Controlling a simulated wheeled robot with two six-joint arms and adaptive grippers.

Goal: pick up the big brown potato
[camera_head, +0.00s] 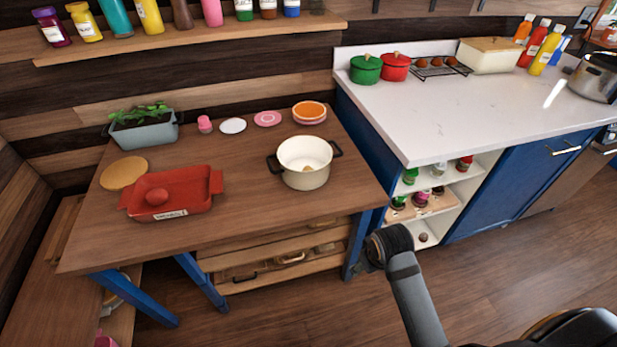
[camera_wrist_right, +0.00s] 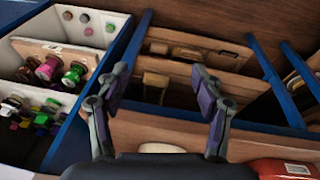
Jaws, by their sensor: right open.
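I cannot single out a big brown potato for certain. A small brown round thing (camera_head: 423,237) lies in the bottom compartment of the open white shelf, too small to identify. A small yellowish-tan lump (camera_head: 309,168) lies inside the cream pot (camera_head: 303,178) on the wooden table. Several brown round things (camera_head: 422,63) sit on the wire rack on the counter. My right gripper (camera_wrist_right: 165,92) is open and empty in the right wrist view, above the table's drawer side. In the head view its arm reaches in front of the shelf; its fingers are hidden. My left gripper is out of view.
A red baking dish (camera_head: 188,203) holds a red round thing, left on the wooden table (camera_head: 235,215). The open shelf (camera_head: 465,190) holds bottles and small jars. Blue cabinet doors (camera_head: 494,204) stand right of it. The floor (camera_head: 520,250) in front is clear.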

